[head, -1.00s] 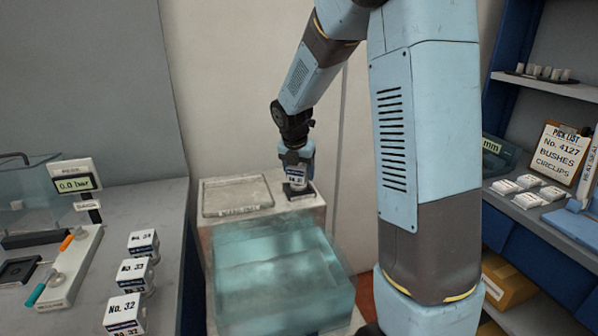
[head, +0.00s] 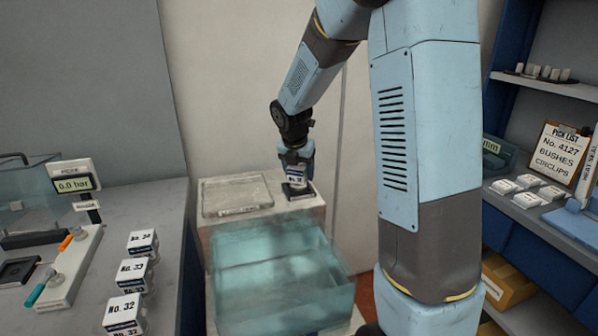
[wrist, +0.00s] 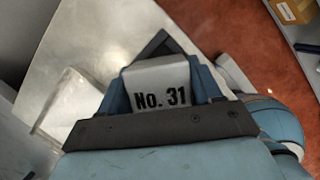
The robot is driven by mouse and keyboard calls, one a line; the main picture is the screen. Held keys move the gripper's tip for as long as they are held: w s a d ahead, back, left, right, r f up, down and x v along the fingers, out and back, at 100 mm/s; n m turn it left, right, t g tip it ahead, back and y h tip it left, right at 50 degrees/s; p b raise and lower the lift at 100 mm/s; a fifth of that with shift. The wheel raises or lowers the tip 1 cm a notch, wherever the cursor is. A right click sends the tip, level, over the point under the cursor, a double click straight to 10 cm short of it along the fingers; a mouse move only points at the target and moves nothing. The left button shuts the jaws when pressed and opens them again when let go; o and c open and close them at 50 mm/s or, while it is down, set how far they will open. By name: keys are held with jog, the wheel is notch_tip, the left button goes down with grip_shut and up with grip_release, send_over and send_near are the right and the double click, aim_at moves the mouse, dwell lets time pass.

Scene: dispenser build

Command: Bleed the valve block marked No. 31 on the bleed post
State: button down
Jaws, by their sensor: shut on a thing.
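The valve block marked No. 31 (wrist: 158,85) is a pale block with black lettering. My gripper (wrist: 152,92) is shut on it, one finger on each side. In the head view my gripper (head: 297,160) holds the block (head: 298,181) low over a dark square base (head: 297,193) at the right of a pale stand's top. A dark corner of that base shows past the block in the wrist view. I cannot tell whether the block rests on it. No bleed post is clearly marked.
Blocks No. 32 (head: 123,314), No. 33 (head: 133,272) and a third (head: 142,243) line the left bench. A gauge there (head: 74,184) reads 0.0 bar. A clear teal tank (head: 285,300) stands before the pale stand (head: 215,232). Shelves with a pick list (head: 560,150) are right.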

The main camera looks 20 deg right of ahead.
jog(key=shift+f, duration=0.45)
jog(key=shift+c, duration=2.4)
grip_release()
jog(key=shift+v, duration=5.45)
jog(key=shift+s, duration=0.1)
